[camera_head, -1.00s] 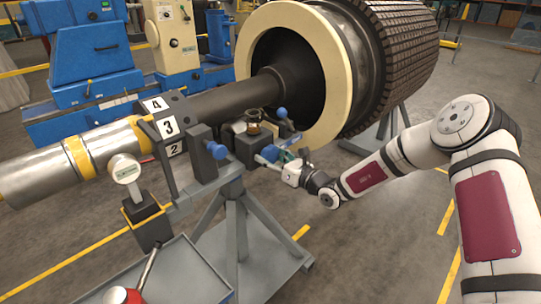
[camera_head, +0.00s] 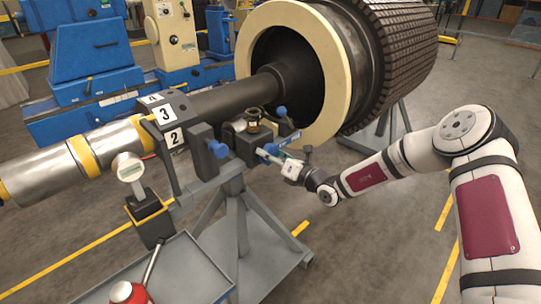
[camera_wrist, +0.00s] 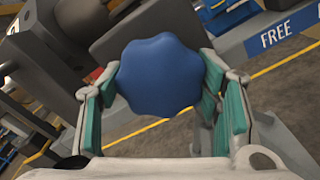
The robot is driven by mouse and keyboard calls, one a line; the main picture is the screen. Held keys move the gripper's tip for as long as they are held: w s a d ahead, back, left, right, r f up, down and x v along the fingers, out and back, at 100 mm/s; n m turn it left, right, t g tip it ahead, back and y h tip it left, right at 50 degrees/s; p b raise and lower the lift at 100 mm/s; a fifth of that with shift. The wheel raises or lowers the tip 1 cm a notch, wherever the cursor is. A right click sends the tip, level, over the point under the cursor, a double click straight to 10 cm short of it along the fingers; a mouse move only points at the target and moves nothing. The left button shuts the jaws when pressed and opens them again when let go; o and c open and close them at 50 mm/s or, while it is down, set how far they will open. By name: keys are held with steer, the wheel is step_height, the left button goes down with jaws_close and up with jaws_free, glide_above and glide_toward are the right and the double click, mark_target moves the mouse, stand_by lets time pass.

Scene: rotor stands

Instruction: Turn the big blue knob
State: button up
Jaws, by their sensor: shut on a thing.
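The big blue knob (camera_wrist: 160,75) has a scalloped edge and fills the middle of the wrist view. My gripper (camera_wrist: 160,97) has its teal-padded fingers on both sides of the knob, shut on it. In the head view my gripper (camera_head: 278,157) reaches in from the right to the same knob (camera_head: 268,150), which sits on the dark block of the grey stand (camera_head: 238,200). The fingers are small there and partly hide the knob. A blue strip marked FREE (camera_wrist: 276,35) is at upper right in the wrist view.
Two other blue knobs, one at the left (camera_head: 218,149) and one higher up (camera_head: 281,112), are on the stand. A dial gauge (camera_head: 129,168) and a grey tray (camera_head: 185,275) are at front left. The large rotor (camera_head: 385,60) is behind. Floor to the right is open.

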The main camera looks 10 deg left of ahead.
steer(key=o, duration=1.2)
steer(key=shift+c, duration=0.2)
steer(key=v, duration=1.2)
